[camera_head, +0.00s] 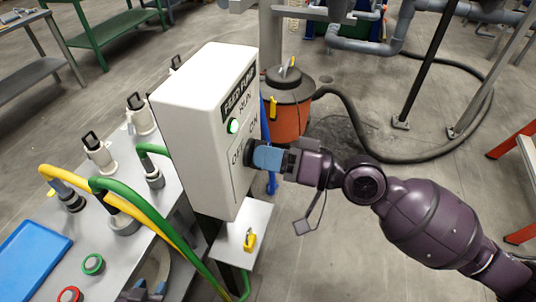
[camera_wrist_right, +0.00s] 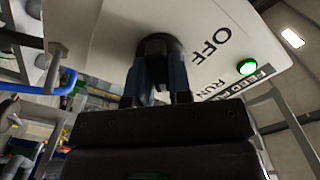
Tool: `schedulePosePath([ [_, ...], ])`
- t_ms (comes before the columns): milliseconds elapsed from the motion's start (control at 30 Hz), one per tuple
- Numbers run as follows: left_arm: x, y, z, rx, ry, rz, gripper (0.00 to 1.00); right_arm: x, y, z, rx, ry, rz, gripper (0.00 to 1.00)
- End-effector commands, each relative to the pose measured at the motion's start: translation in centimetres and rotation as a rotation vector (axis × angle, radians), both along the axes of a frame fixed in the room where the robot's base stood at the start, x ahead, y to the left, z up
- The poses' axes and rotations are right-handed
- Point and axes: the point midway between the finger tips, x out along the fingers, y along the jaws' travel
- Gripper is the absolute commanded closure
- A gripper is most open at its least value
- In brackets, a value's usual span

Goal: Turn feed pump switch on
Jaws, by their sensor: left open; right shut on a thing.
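The feed pump box (camera_head: 190,110) is a white cabinet with a black "FEED PUMP" label. Its green RUN lamp (camera_head: 233,126) looks lit, and it also glows in the right wrist view (camera_wrist_right: 246,67). The black switch knob (camera_wrist_right: 160,43) sits on the face beside the "OFF" lettering. My right gripper (camera_head: 256,155) is shut on this knob, its blue fingers on either side in the right wrist view (camera_wrist_right: 157,72). The fingers mostly hide the knob in the head view, so its exact pointing is unclear. My left gripper (camera_head: 142,291) is open at the bottom edge, away from the box.
A grey bench left of the box carries green and yellow hoses (camera_head: 160,230), fittings, a blue tray (camera_head: 32,252), and green (camera_head: 93,264) and red (camera_head: 70,295) ring buttons. A small shelf with a yellow item (camera_head: 249,240) sits below. An orange drum (camera_head: 290,118) stands behind.

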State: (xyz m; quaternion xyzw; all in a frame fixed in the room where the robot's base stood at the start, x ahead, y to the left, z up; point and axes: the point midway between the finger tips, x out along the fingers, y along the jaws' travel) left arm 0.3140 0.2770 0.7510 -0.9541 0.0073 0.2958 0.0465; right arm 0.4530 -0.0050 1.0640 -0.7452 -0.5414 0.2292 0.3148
Motion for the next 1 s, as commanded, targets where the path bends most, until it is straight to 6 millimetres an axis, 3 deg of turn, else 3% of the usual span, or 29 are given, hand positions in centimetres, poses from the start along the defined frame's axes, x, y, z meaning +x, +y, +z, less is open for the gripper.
schedulePosePath([
  [67, 0.2, -0.1, 0.2, 0.0, -0.004, 0.0, 0.57, 0.0, 0.0, 0.2, 0.005, 0.001, -0.001, 1.0],
  [100, 0.3, -0.1, 0.2, -0.001, -0.006, -0.001, 0.57, 0.0, 0.0, 0.2, 0.005, 0.001, -0.001, 0.79],
  [267, 0.4, -0.1, 0.3, -0.002, -0.009, -0.001, 0.57, 0.0, 0.0, 0.1, 0.004, 0.0, -0.001, 0.55],
  [667, 0.0, -0.1, -0.2, -0.001, 0.001, 0.0, 0.57, -0.1, -0.6, -0.1, 0.0, 0.001, -0.001, 0.55],
  [1000, -0.5, -0.1, -2.0, -0.002, 0.024, 0.0, 0.57, -1.5, -4.8, -0.5, -0.001, 0.004, -0.002, 0.55],
])
